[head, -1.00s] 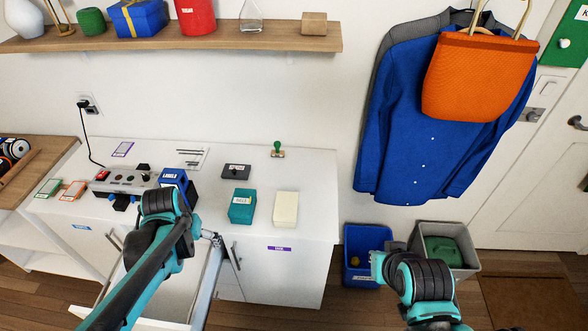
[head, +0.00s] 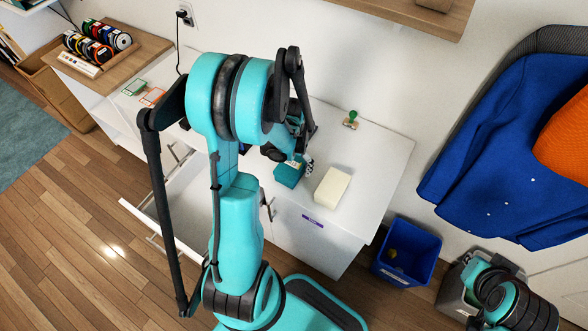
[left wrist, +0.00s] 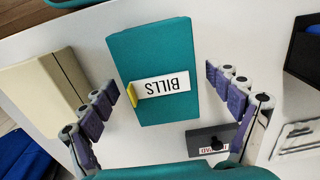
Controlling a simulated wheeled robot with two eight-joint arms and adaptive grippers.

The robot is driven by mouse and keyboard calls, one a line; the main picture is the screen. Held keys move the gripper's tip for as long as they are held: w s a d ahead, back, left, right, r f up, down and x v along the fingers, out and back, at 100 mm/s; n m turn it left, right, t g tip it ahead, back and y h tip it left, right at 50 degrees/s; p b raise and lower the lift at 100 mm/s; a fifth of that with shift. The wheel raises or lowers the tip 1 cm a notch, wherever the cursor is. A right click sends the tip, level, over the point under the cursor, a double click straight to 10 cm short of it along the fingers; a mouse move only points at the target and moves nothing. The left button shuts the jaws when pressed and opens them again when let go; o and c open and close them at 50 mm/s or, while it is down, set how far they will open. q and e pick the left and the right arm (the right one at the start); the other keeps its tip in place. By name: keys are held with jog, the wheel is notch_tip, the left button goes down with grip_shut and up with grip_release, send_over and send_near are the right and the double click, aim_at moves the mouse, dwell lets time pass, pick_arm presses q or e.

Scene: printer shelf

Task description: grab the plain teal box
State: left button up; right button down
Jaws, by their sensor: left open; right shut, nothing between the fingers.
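A teal box (head: 289,172) stands on the white counter (head: 372,160), partly covered by my left arm in the head view. In the left wrist view the teal box (left wrist: 155,50) carries a white label reading BILLS with a yellow end, so its top is not plain. My left gripper (left wrist: 161,83) is open, with one finger on each side of the box and visible gaps between. In the head view my left gripper (head: 298,160) is over the box. My right arm is at the lower right; its fingers are hidden.
A cream box (head: 332,187) stands close beside the teal box. A dark stamp pad (left wrist: 207,141) lies on its other side. A green-handled stamp (head: 351,119) is near the wall. An open drawer (head: 165,205) sticks out in front. A blue bin (head: 408,250) is on the floor.

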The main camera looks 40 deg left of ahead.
pick_arm(q)
notch_tip(320, 180, down, 2)
jog(key=shift+f, duration=0.15)
jog(key=c, duration=1.3)
